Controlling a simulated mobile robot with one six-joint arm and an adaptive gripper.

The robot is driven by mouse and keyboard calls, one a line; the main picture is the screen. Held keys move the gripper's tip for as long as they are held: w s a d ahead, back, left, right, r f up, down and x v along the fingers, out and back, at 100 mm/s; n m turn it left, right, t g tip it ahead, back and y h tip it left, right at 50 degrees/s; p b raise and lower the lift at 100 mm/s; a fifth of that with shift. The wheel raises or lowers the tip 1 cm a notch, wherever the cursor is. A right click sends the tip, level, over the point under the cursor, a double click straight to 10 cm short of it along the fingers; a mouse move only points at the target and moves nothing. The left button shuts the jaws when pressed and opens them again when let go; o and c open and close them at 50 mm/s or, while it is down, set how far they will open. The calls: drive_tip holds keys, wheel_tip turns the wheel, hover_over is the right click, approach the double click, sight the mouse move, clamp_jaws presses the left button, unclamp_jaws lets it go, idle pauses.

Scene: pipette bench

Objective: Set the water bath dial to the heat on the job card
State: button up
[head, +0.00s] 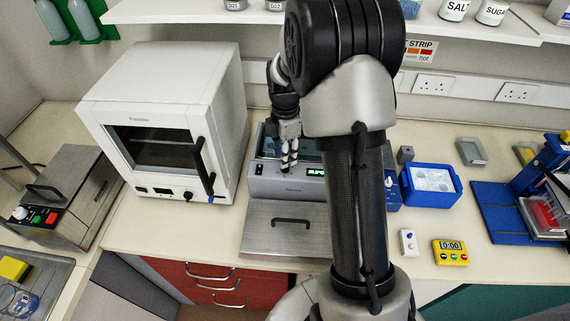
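The water bath (265,183) appears to be the grey box with a lit green display (316,173) on its front, standing on the bench behind my arm. No readable job card shows.
A white oven (165,105) stands close left of the bath. A steel panel with a black handle (262,235) lies in front. At right are a blue ice tub (431,185), a yellow timer (450,252) and a partly hidden wall chart (421,50). A shelf (440,22) overhangs behind.

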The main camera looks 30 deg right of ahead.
drive_tip(key=shift+f, duration=2.3)
clamp_jaws()
